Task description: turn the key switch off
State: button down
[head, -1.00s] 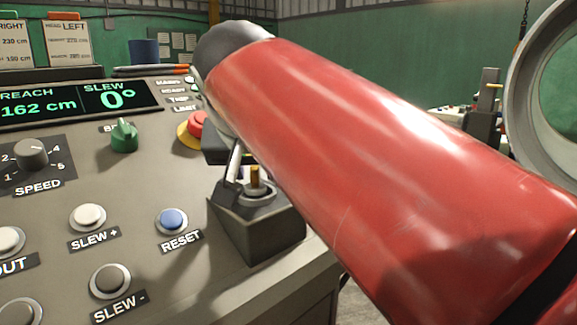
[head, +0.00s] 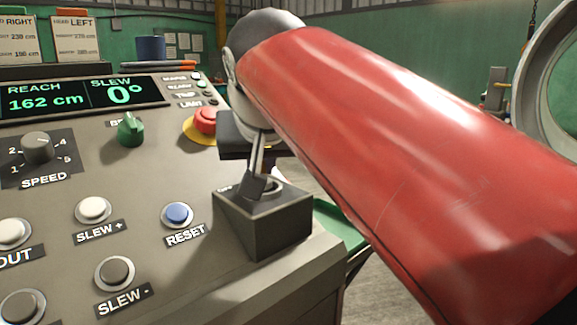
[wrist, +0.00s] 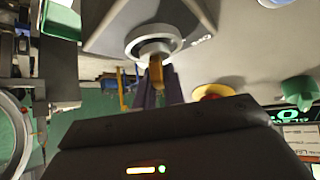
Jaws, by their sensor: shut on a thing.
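The key switch is a grey ring on a dark box (head: 270,228) at the right edge of the console in the head view. In the wrist view its ring (wrist: 150,47) is at the top middle, with the brass key (wrist: 156,75) standing out of it. My gripper (head: 256,186) reaches down to the switch, shut on the key. In the wrist view my fingers (wrist: 158,92) lie on both sides of the key. In the head view my fingers hide the key.
A red stop button (head: 205,121) on a yellow base sits close behind the switch. A blue RESET button (head: 177,214) and a green knob (head: 130,129) are to the left. The display (head: 75,95) reads reach 162 cm, slew 0°.

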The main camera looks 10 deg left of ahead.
jog(key=n+g+y+b, duration=0.1)
jog(key=n+y, duration=0.1)
jog(key=n, duration=0.1)
jog(key=shift+f, duration=0.1)
jog(key=n+g+y+b, duration=0.1)
jog(key=n+g+y, duration=0.1)
jog(key=n, duration=0.2)
jog(key=n+g+y, duration=0.1)
jog(key=n+g+p, duration=0.1)
jog(key=n, duration=0.1)
jog(key=shift+r+n+g+y, duration=0.2)
jog(key=shift+n+g+y, duration=0.1)
jog(key=shift+y, duration=0.1)
jog(key=shift+n+g+p, duration=0.7)
jog(key=shift+n+g, duration=0.7)
jog(key=shift+n, duration=0.4)
jog(key=shift+f, duration=0.1)
jog(key=c, duration=1.5)
grip_release()
